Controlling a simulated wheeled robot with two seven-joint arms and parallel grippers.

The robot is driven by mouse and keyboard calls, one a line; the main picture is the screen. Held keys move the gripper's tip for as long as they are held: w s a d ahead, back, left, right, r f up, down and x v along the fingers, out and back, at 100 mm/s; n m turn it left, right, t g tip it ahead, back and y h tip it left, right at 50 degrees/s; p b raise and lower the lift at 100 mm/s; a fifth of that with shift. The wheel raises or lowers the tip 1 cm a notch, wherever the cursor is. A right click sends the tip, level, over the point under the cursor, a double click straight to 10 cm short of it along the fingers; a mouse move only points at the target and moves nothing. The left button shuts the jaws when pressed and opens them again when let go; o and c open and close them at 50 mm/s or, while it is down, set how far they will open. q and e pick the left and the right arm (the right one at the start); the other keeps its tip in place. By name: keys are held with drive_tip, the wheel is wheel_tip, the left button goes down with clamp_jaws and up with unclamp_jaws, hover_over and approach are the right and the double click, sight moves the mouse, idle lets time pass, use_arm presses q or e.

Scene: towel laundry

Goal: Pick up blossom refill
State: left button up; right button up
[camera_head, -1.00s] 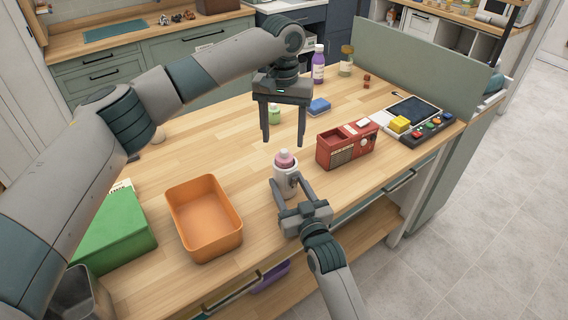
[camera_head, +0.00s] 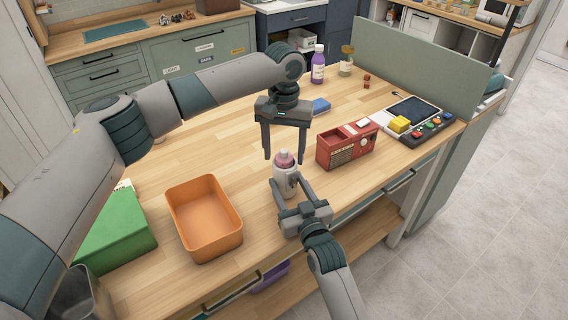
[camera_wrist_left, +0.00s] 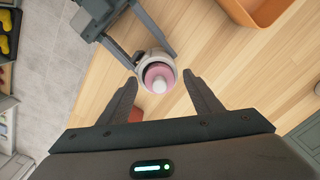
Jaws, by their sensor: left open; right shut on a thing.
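A white bottle with a pink cap (camera_head: 285,160) stands upright near the front of the wooden table; whether it is the blossom refill, I cannot read. My right gripper (camera_head: 287,186) is shut on its body from the front. My left gripper (camera_head: 285,155) is open and empty, pointing down above the cap. In the left wrist view, the pink cap (camera_wrist_left: 159,76) shows between and just beyond the spread fingers of my left gripper (camera_wrist_left: 160,78), and part of my right gripper (camera_wrist_left: 125,35) reaches the bottle.
An orange bin (camera_head: 203,217) stands to the left, with a green box (camera_head: 115,230) beyond it. A red box-like device (camera_head: 346,145) is close on the right.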

use_arm(q)
drive_tip(key=shift+c, duration=0.4)
drive_tip(key=c, duration=1.1)
drive_tip(key=shift+r, duration=0.2)
wheel_tip(320, 180, up, 28)
drive_tip(key=shift+f, duration=0.15)
use_arm(e)
drive_tip(key=o, duration=1.3)
drive_tip(key=shift+s, duration=0.1)
drive_tip(key=v, duration=1.1)
drive_tip(key=shift+s+d, duration=0.15)
drive_tip(key=shift+s, duration=0.2)
